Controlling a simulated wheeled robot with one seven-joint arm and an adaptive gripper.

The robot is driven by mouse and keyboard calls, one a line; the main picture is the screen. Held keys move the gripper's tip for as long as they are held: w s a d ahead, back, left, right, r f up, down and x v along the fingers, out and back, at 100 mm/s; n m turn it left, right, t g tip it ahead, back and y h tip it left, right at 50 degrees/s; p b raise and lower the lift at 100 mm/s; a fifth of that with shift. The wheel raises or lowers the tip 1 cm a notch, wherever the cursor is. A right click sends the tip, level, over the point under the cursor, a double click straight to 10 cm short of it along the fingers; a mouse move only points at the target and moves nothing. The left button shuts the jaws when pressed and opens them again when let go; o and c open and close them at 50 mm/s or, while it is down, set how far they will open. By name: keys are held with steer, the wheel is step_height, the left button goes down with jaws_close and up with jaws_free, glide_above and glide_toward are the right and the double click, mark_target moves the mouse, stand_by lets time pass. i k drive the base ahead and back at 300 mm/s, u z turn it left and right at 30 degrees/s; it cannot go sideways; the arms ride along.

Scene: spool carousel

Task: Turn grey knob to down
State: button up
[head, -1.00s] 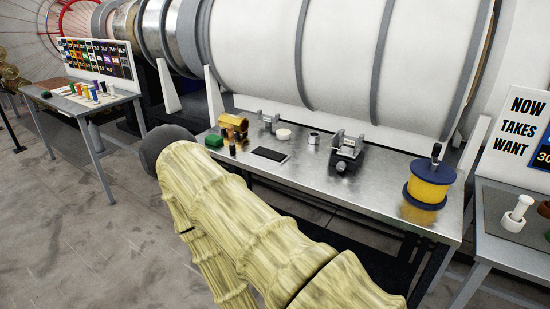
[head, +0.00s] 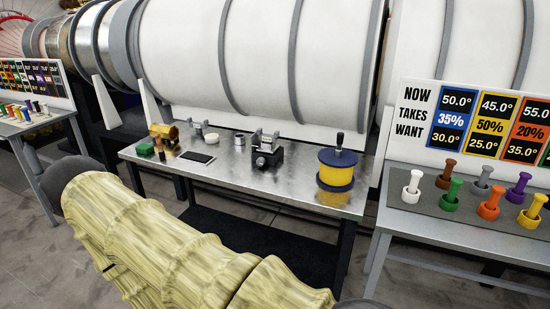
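A small grey knob (head: 484,177) stands in a grey cup-like base on the right-hand table, in the back row between a brown knob (head: 446,173) and a purple one (head: 518,188). Its top leans to the upper right. It is too small to tell its exact setting. My arm, in a yellowish ribbed cover, crosses the lower left of the view. My gripper is not in view, so whether it is open or shut is hidden.
The right table (head: 400,222) also holds white, green, orange and yellow knobs before a coloured number board (head: 490,122). A metal workbench (head: 225,180) carries a blue-and-yellow spool (head: 336,172) and a dark clamp device (head: 265,155). A large white drum (head: 255,60) stands behind.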

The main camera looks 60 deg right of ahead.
mark_target(260, 162)
steer(key=z, duration=1.05)
